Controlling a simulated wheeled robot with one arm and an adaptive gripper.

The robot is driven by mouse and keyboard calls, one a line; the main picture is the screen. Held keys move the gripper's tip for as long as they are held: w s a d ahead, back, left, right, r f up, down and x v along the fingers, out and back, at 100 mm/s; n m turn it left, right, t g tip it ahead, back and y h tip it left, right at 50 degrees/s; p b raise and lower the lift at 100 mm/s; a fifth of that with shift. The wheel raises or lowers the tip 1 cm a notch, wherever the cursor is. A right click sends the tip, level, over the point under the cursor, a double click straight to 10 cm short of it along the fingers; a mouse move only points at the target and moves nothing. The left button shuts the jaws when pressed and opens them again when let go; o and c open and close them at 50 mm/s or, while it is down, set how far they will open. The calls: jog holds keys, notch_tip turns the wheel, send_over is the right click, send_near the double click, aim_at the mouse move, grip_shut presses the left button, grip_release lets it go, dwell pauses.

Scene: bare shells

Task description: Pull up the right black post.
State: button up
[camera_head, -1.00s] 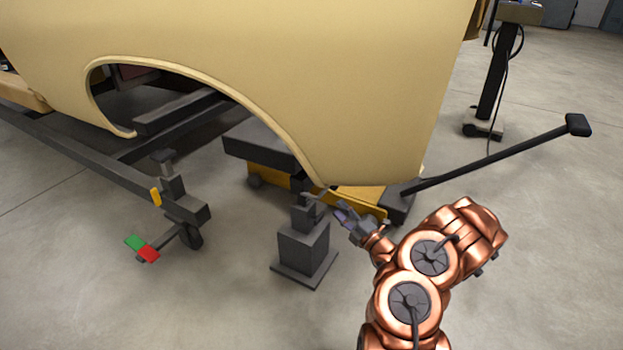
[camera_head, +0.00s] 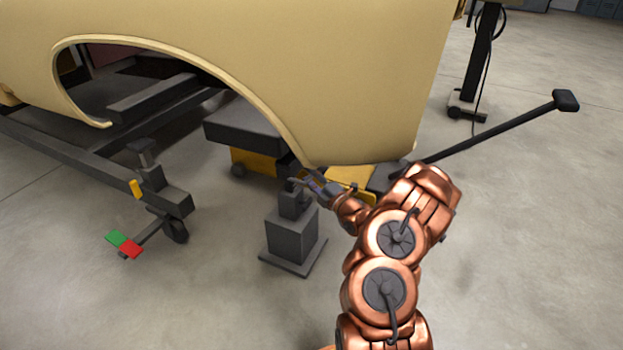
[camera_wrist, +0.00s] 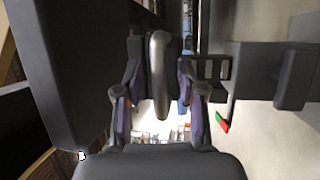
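The right black post (camera_head: 291,203) stands upright on a dark square block with a flat base plate (camera_head: 291,258), just under the lower edge of the tan body shell. My gripper (camera_head: 308,184) is at its top, coming from the right. In the wrist view my gripper (camera_wrist: 160,110) has its two fingers apart, with a rounded grey bar (camera_wrist: 160,75) between them. Gaps show on both sides of the bar. I cannot tell for sure that this bar is part of the post. Another dark post (camera_head: 146,165) stands at the left on the frame.
The tan shell (camera_head: 300,80) hangs close above my gripper. A yellow and black jack (camera_head: 243,130) is behind the post, its long handle (camera_head: 500,130) reaching right. The dark frame (camera_head: 110,170) with a red and green piece (camera_head: 124,244) is at left. The front floor is clear.

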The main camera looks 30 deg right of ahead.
grip_shut()
dwell(0.7)
